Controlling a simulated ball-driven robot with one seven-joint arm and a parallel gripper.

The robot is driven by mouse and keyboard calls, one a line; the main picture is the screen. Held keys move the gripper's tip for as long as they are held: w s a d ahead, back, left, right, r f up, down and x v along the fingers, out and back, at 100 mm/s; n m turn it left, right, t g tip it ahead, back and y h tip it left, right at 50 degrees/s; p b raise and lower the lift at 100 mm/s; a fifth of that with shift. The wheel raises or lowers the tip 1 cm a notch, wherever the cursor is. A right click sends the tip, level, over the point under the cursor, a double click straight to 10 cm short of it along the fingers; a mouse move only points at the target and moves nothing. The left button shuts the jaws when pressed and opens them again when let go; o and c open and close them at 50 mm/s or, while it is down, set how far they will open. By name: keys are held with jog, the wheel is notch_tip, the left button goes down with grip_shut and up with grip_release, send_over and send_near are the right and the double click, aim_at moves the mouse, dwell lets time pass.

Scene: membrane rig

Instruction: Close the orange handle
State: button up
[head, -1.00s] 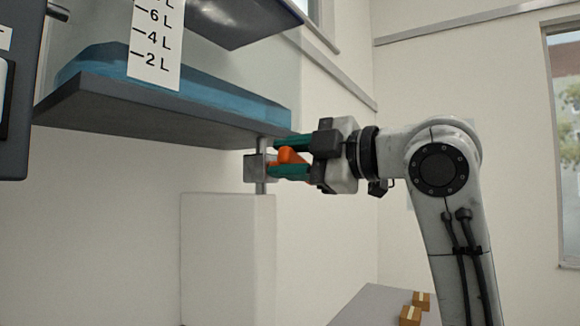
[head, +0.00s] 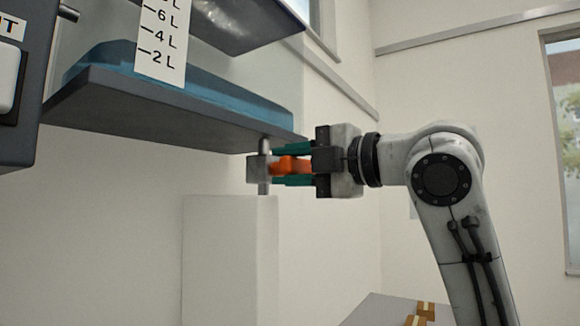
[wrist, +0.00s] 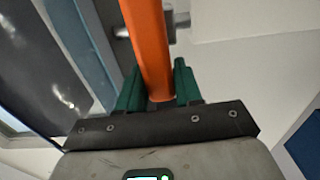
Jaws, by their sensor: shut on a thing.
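The orange handle (head: 290,166) sits on a small grey valve block (head: 258,169) on the pipe under the tank. In the head view it points right, from the valve toward my gripper. My gripper (head: 293,166) has its green fingers above and below the handle and is shut on it. In the wrist view the orange handle (wrist: 150,45) runs up from between the green fingers (wrist: 158,88) toward the metal valve at the top. The part of the handle deep between the fingers is hidden.
The tank (head: 180,105) with blue liquid and a litre scale (head: 161,40) is above and left of my gripper. A white pedestal (head: 229,250) stands below the valve. Small boxes (head: 425,309) lie on a grey surface at the bottom right. The space between is clear.

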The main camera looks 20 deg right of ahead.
jog(key=shift+f, duration=0.15)
jog(key=o, duration=1)
jog(key=shift+c, duration=0.2)
jog(key=b+v, duration=0.2)
jog(key=v, duration=0.8)
jog(key=shift+s+d, duration=0.2)
jog(key=shift+s, duration=0.15)
